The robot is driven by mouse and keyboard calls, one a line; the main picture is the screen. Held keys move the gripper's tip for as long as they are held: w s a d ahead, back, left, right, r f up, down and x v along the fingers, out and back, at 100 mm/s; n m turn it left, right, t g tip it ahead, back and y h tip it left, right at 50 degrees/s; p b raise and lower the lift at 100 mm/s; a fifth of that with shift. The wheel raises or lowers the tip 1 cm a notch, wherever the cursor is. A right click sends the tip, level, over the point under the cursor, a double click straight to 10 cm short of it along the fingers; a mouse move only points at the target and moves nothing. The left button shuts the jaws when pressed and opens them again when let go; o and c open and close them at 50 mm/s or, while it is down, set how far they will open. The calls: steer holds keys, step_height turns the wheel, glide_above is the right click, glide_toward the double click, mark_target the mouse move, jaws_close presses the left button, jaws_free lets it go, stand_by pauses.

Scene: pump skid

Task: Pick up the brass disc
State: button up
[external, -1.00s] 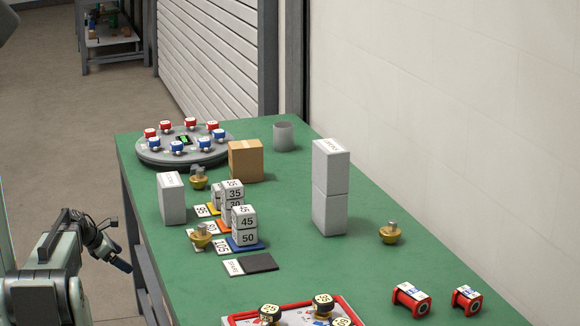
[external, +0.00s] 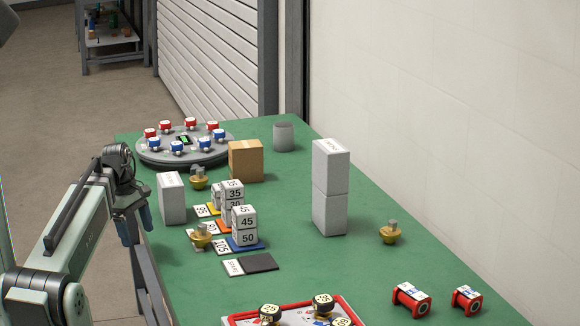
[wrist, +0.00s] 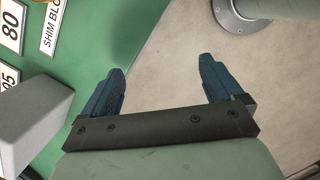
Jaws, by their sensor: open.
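Several brass discs with grey knobs on top stand on the green table: one by the grey block at the left (external: 198,182), one near the front left edge (external: 200,240), and one at the right (external: 390,235). I cannot tell which is the task's disc. My gripper (external: 135,228) hangs at the table's left edge, left of the discs, pointing down. In the wrist view my gripper (wrist: 163,68) is open, its blue fingers apart with nothing between them.
A grey block (external: 171,199) stands close to my gripper. Stacked numbered blocks (external: 243,226), a tall grey stack (external: 330,190), a cardboard box (external: 245,160) and a round turntable (external: 150,156) stand on the table (external: 320,270). Red-ended spools (external: 411,300) lie at front right.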

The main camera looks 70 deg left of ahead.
steer(key=w+d+r+m+g, duration=0.1)
steer(key=w+d+r+m, duration=0.15)
steer(key=r+m, duration=0.2)
step_height(320, 180, up, 6)
steer(key=m+y, duration=0.1)
steer(key=m, duration=0.7)
glide_above(199, 226)
steer(key=shift+n+g, duration=0.25)
steer(key=shift+g, duration=0.05)
step_height(199, 226, down, 7)
steer(key=shift+s+d+r, duration=0.1)
steer(key=shift+s+d, duration=0.05)
steer(key=shift+f, duration=3.2)
steer(key=shift+c, duration=0.3)
steer(key=c, duration=1.1)
steer(key=shift+r, duration=0.1)
steer(key=shift+c, duration=0.2)
step_height(199, 226, up, 10)
steer(key=shift+f, duration=0.1)
